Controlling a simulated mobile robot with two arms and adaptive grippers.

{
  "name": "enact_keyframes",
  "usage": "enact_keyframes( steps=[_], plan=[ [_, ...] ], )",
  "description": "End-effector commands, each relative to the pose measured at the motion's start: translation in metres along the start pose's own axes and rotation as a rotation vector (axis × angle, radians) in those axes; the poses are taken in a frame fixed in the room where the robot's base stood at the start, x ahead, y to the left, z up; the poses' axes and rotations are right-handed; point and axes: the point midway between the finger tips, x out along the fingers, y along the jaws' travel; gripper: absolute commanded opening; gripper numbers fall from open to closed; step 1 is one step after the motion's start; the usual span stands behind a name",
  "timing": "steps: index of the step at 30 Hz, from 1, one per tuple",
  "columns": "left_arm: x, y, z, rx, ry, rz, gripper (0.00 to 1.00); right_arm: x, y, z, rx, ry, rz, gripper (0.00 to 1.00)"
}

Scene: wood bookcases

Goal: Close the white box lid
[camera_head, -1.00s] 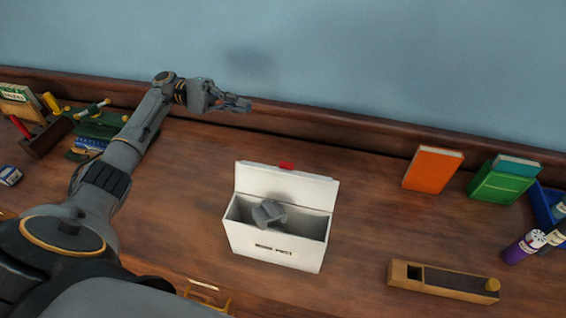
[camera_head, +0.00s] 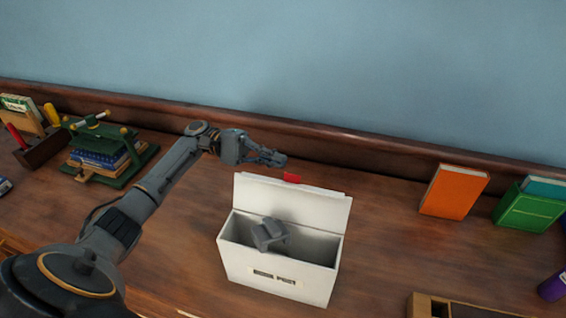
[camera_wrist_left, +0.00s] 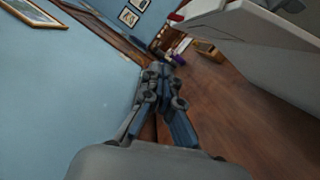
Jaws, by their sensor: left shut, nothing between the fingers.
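The white box (camera_head: 275,277) stands on the wooden desk with a grey object (camera_head: 270,234) inside it. Its lid (camera_head: 290,203) is open and stands up along the back edge, with a red tab (camera_head: 291,178) at its top. My left gripper (camera_head: 282,160) is shut and empty, above and behind the lid, just left of the red tab. In the left wrist view the gripper (camera_wrist_left: 163,72) points along the desk, and the white box (camera_wrist_left: 262,45) is at the upper right. The right gripper is not in view.
An orange book (camera_head: 454,191) and a green book (camera_head: 528,208) stand at the right. A green press holding books (camera_head: 105,150) is at the left. The blue wall rises behind the desk.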

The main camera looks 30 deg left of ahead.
Motion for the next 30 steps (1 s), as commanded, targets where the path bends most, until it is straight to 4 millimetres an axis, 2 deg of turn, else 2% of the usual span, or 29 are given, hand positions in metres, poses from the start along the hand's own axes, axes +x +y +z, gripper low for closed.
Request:
enact_keyframes(
  steps=[1, 5, 9, 15, 30],
  plan=[
    [0.013, 0.004, 0.003, -0.002, -0.004, 0.0, 0.0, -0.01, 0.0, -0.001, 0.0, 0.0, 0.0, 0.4],
    [0.041, 0.004, 0.003, -0.002, -0.003, 0.0, 0.0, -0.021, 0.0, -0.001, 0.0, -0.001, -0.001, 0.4],
    [0.042, 0.002, 0.022, -0.004, 0.001, -0.003, 0.0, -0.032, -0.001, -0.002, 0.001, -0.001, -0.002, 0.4],
    [0.045, 0.0, 0.036, -0.002, 0.0, -0.001, 0.0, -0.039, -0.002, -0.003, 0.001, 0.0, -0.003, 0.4],
    [0.047, -0.001, 0.039, 0.002, 0.0, 0.0, 0.0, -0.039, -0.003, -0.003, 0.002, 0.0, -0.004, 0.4]
  ],
)
